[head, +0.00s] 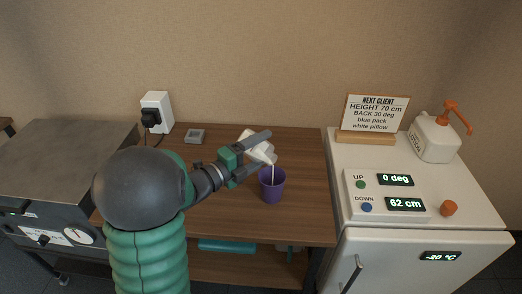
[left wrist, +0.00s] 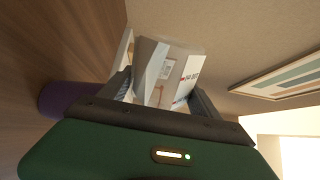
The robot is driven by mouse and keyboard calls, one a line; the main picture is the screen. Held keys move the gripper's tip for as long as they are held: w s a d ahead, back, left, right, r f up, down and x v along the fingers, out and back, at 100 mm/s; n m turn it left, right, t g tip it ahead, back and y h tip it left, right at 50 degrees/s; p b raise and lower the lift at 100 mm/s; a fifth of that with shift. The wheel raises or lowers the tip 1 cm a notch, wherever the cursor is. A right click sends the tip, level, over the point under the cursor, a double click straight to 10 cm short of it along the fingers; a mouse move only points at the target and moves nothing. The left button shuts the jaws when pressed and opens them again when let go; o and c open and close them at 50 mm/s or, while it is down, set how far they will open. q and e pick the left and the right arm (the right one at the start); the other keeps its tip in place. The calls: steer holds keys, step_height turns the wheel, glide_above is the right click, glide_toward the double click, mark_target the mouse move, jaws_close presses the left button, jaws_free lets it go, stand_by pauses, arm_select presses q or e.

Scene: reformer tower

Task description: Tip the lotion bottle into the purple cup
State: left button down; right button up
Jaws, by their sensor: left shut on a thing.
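The white lotion bottle (head: 260,151) is held tilted above the purple cup, with its neck end down toward the cup's opening. My left gripper (head: 264,148) is shut on it. A thin pale stream runs from the bottle down into the cup. The purple cup (head: 271,190) stands upright on the brown table; its inside is mostly hidden. In the left wrist view the bottle (left wrist: 165,75) with its printed label sits between the fingers, and part of the purple cup (left wrist: 65,98) shows at the left. My right gripper is out of view.
A small grey tray (head: 195,136) lies at the table's back left. To the right, a white freezer (head: 390,260) bears a control panel, a sign (head: 374,113) and a white container with an orange pump (head: 437,138). A metal unit (head: 60,170) stands left.

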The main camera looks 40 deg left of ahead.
arm_select(q)
steer(key=shift+r+m+b, duration=0.1)
steer(key=shift+m+b, duration=0.2)
steer(key=shift+b, duration=0.05)
steer(key=shift+r+m, duration=0.2)
steer(key=shift+m, duration=0.1)
steer(key=shift+d+m+b, duration=0.15)
steer(key=shift+m+b, duration=0.15)
steer(key=shift+b, duration=0.25)
steer(key=shift+r, duration=0.15)
steer(key=shift+m, duration=0.3)
steer(key=shift+s+d+r+m+b, duration=0.15)
steer(key=shift+m+b, duration=0.25)
steer(key=shift+b, duration=0.25)
